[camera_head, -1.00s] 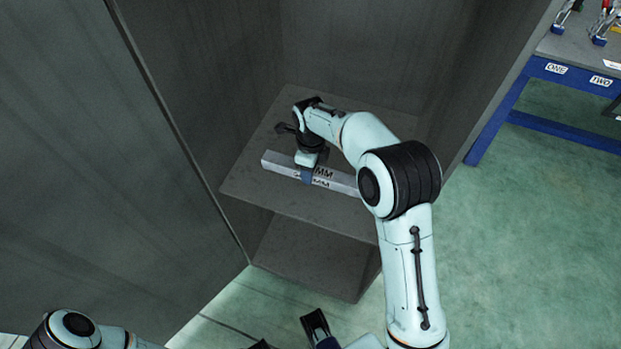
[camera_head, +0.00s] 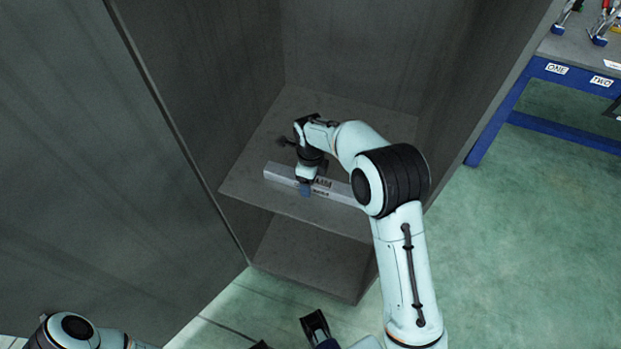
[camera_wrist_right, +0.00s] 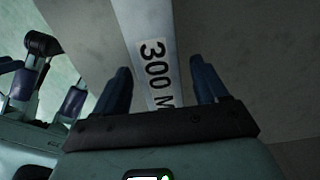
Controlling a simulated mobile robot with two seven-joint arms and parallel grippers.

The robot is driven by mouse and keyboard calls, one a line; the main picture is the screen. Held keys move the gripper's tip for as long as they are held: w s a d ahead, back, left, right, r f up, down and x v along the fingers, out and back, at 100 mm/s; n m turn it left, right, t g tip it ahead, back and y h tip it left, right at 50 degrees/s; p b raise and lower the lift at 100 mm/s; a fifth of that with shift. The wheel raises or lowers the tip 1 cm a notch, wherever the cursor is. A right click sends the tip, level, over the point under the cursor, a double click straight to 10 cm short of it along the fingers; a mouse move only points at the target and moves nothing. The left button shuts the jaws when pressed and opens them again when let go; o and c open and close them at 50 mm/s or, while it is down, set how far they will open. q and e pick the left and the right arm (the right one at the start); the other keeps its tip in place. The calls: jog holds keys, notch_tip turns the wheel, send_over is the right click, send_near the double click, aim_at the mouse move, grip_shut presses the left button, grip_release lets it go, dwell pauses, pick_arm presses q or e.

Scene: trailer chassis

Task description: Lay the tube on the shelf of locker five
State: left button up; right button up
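The tube (camera_head: 282,174) is a pale grey square bar with black "300 MM" lettering. It lies along the grey locker shelf (camera_head: 252,190), near its front edge; its right end is hidden behind my right arm. Contact with the shelf is hard to judge. My right gripper (camera_head: 307,188) points down over the tube. In the right wrist view its fingers (camera_wrist_right: 161,85) stand apart on either side of the tube (camera_wrist_right: 152,25), with gaps at both sides. My left gripper (camera_head: 288,336) is low in the head view, in front of the locker, its fingers apart and empty. No locker number shows.
Tall grey locker walls (camera_head: 190,60) enclose the shelf on the left, back and right. A lower compartment floor (camera_head: 310,270) lies beneath. A blue-framed workbench (camera_head: 545,85) labelled ONE and TWO stands at the right. The green floor (camera_head: 520,250) there is clear.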

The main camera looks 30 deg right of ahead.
notch_tip(320, 180, up, 12)
jog(key=p, duration=0.1)
jog(key=shift+p, duration=0.4)
dwell(0.5)
